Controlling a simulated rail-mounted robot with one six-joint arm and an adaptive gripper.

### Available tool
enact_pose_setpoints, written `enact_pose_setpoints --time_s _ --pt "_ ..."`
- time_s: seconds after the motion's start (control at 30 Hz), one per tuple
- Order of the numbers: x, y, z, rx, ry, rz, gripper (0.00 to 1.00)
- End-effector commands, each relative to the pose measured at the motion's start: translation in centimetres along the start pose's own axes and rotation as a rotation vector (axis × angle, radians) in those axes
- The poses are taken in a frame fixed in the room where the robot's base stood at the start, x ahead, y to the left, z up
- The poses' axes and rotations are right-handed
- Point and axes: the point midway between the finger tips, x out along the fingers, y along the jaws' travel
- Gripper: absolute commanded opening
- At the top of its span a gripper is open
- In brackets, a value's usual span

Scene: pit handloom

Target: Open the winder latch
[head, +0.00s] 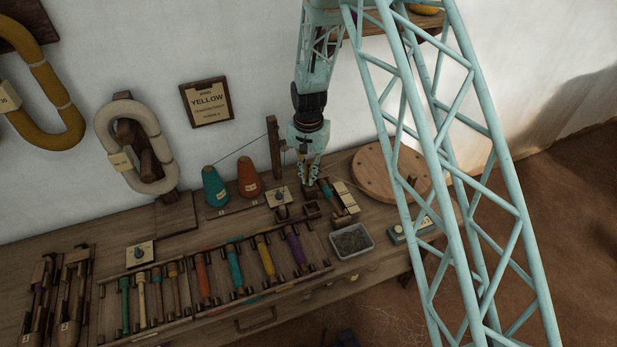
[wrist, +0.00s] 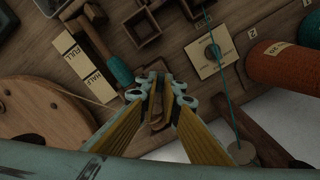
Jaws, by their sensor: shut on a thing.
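My gripper (wrist: 160,92) points down at the bench beside the winder and is shut on a small brown wooden piece (wrist: 157,84), which looks like the winder latch. The fingers hide much of it, and I cannot tell its angle. In the head view my gripper (head: 309,182) is at the left of the winder, and the latch is too small to make out there. The winder carries a teal bobbin (wrist: 120,70), close to the fingers, which also shows in the head view (head: 326,189). Cream FULL and HALF plates (wrist: 80,62) lie beside it.
The round wooden wheel (head: 385,170) stands right of the winder. Teal (head: 215,187) and orange (head: 248,177) yarn cones and a thread post (head: 274,148) are at left. Small wooden boxes (head: 289,213) and a grey tray (head: 351,240) lie in front. Bobbin racks fill the bench's left.

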Motion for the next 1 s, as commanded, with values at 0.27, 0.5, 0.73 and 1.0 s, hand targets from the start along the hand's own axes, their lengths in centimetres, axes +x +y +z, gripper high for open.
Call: enact_pose_setpoints --time_s 0.27,0.5,0.73,1.0 --pt "-0.02 0.0 0.0 -0.222 0.0 0.0 0.0" --pt "-0.02 0.0 -0.01 -0.414 0.0 0.0 0.0" --pt "-0.02 0.0 0.0 -0.576 0.0 0.0 0.0" --pt "-0.02 0.0 -0.01 -0.694 0.0 0.0 0.0"
